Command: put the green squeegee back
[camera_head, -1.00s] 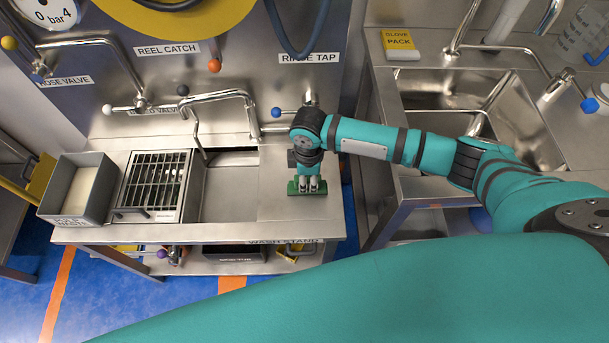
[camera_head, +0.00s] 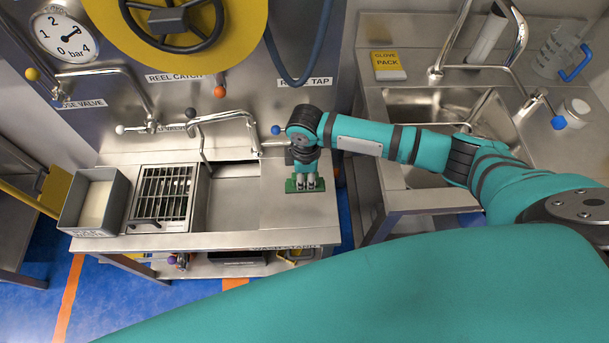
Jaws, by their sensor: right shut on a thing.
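The green squeegee (camera_head: 291,187) is at the right part of the steel wash stand (camera_head: 236,236), below my right gripper (camera_head: 305,182). My right gripper points down and is shut on the squeegee. The gripper covers most of it, and only its green edges show. I cannot tell whether the squeegee touches the stand's top. My left gripper is not in view; a large teal arm part of mine fills the bottom of the picture.
A grey bin (camera_head: 94,202) and a slatted grate (camera_head: 163,194) are on the stand's left. A shallow basin (camera_head: 233,195) lies between grate and gripper. Bent taps (camera_head: 225,118) rise behind. A sink (camera_head: 440,105) and the glove pack (camera_head: 387,65) are at right.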

